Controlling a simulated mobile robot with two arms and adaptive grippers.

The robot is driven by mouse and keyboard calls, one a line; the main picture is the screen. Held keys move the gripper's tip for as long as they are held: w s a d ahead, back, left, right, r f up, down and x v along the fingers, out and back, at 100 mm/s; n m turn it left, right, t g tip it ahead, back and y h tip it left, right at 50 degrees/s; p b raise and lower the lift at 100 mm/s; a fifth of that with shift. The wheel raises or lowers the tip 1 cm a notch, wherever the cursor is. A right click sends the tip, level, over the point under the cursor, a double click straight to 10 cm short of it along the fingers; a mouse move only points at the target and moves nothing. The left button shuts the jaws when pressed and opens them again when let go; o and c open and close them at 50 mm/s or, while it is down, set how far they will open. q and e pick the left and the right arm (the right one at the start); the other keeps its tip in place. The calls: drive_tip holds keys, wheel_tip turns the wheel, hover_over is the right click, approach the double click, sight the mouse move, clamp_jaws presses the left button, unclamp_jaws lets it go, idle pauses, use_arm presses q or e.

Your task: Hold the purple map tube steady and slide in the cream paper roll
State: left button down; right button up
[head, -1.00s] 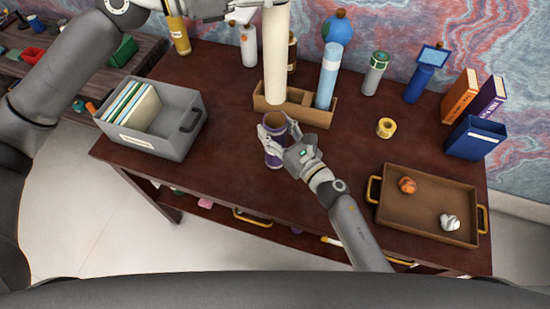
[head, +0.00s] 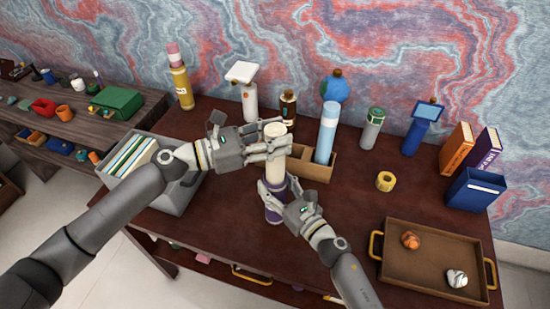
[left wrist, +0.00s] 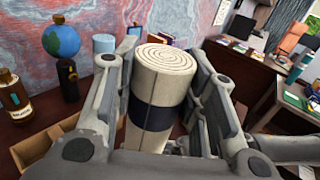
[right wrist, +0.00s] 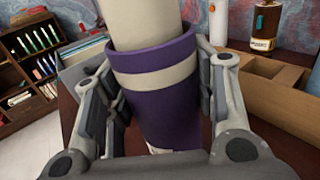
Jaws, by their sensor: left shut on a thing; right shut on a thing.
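The purple map tube (head: 273,213) stands upright on the desk, with a cream band near its rim in the right wrist view (right wrist: 160,105). My right gripper (head: 272,192) is shut on it from the right. The cream paper roll (head: 276,170) stands upright, with its lower end inside the tube's mouth; how deep it reaches is hidden. My left gripper (head: 277,142) is shut on the roll near its top. In the left wrist view the roll (left wrist: 155,85) shows a spiral end and a dark band, between my left fingers.
A wooden divided holder (head: 318,165) with a light-blue tube (head: 326,135) stands just behind. A grey file box (head: 172,195) is at left. A brown tray (head: 432,268) and yellow tape roll (head: 385,181) are at right. Bottles stand along the back.

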sight(274, 160)
use_arm(q)
wheel_tip(274, 160, down, 7)
drive_tip(key=shift+f, duration=0.15)
idle(0.4)
drive_tip(key=c, duration=0.9)
unclamp_jaws()
drive_tip(key=shift+f, duration=0.1)
drive_tip(key=v, duration=1.2)
